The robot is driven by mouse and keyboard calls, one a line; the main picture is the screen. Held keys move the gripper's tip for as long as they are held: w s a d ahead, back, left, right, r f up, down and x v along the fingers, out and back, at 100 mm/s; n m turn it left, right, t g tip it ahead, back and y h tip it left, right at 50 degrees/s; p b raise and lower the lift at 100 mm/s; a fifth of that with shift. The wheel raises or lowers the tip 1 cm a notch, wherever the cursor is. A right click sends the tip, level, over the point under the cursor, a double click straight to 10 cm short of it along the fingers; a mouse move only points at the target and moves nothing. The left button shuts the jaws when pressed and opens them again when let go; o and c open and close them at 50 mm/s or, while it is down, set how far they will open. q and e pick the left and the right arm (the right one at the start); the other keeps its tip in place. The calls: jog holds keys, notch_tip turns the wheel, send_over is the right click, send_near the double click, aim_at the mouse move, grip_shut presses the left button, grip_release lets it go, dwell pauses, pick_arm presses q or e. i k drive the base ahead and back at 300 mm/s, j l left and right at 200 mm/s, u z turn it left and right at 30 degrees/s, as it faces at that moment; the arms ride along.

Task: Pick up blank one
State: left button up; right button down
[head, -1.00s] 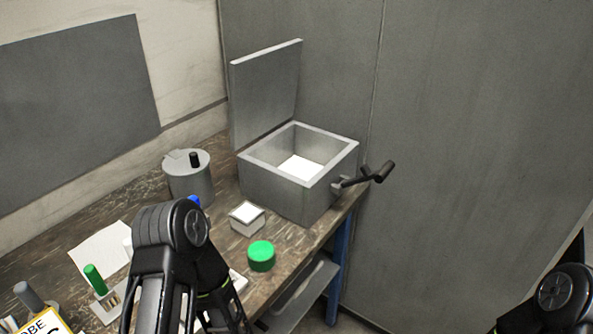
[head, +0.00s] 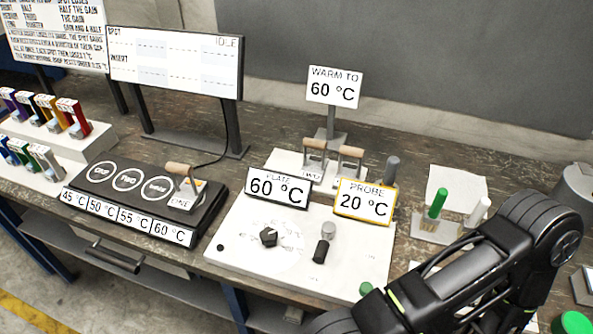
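Blank one, marked "ONE" (head: 181,203), has a light wooden handle (head: 180,168) on a metal bracket. It stands at the right end of the dark heating plate (head: 122,203), right of the plate's round marked spots. Two similar wooden-handled blanks stand on a white rack behind the signs: one marked "TWO" (head: 313,158) and another (head: 349,164) with its label partly hidden. My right gripper is also out of view, so neither gripper shows near blank one.
A white panel with a knob (head: 268,237) and a small lever (head: 322,250) lies right of the plate. Signs "PLATE 60 °C" (head: 278,188) and "PROBE 20 °C" (head: 364,202) stand behind it. Several coloured blocks (head: 73,118) sit at left. A green cylinder (head: 437,203) stands at right.

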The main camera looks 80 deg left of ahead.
aim_at(187, 195)
jog(key=u, duration=0.45)
jog(key=l+u, duration=0.15)
jog(key=u, duration=0.8)
jog(key=l+u, duration=0.15)
jog(key=u, duration=1.2)
jog(key=k+u, duration=0.1)
jog(key=u, duration=0.35)
jog(key=l+u, duration=0.1)
jog(key=u, duration=0.4)
jog(key=z, duration=1.55)
jog(key=k+j, duration=0.85)
jog(key=j, duration=0.15)
